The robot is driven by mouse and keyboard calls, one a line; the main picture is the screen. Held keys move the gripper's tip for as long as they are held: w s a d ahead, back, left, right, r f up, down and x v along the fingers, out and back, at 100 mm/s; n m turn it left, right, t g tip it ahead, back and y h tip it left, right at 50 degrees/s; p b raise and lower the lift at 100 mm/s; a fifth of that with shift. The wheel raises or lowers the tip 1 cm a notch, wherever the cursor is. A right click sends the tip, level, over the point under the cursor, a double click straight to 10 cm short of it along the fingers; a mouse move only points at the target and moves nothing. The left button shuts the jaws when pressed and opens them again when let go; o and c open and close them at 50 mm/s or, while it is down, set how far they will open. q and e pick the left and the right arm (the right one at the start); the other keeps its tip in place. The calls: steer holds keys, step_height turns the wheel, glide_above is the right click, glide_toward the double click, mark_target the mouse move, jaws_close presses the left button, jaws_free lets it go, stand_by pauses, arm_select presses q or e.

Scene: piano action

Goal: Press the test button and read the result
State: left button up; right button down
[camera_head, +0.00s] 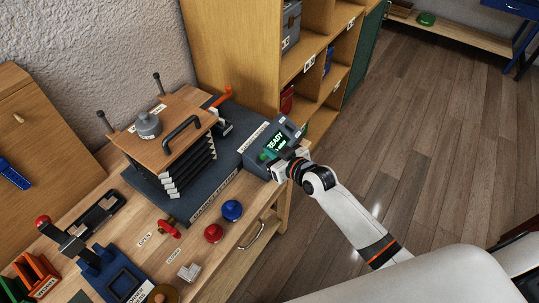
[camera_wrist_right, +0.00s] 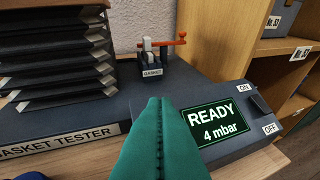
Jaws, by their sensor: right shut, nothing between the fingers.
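The dark grey control box (camera_head: 255,163) of the gasket tester stands at the right end of the bench. Its screen (camera_wrist_right: 212,122) glows green and reads "READY" and "4 mbar". A dark rocker switch (camera_wrist_right: 261,103) sits right of the screen between the labels ON and OFF. My right gripper (camera_head: 265,156) is shut and empty, its green fingertips (camera_wrist_right: 160,101) together over the box just left of the screen. I cannot tell whether they touch it. I see no test button; the fingers hide part of the box. My left gripper is not in view.
The bellows (camera_head: 190,160) with its wooden top board (camera_head: 165,140) stands left of the box on the tester's grey base (camera_head: 206,205). A red-handled clamp (camera_wrist_right: 165,52) is behind. Red (camera_head: 213,233) and blue (camera_head: 232,210) round knobs stand in front. A shelf unit (camera_head: 225,45) is behind.

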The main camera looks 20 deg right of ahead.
mark_target(263, 157)
steer(key=shift+w+a+f, duration=0.1)
steer(key=shift+w+f, duration=0.15)
steer(key=shift+f, duration=0.55)
steer(key=shift+w+a+f, duration=0.1)
steer(key=shift+w+f, duration=0.15)
steer(key=shift+f, duration=0.55)
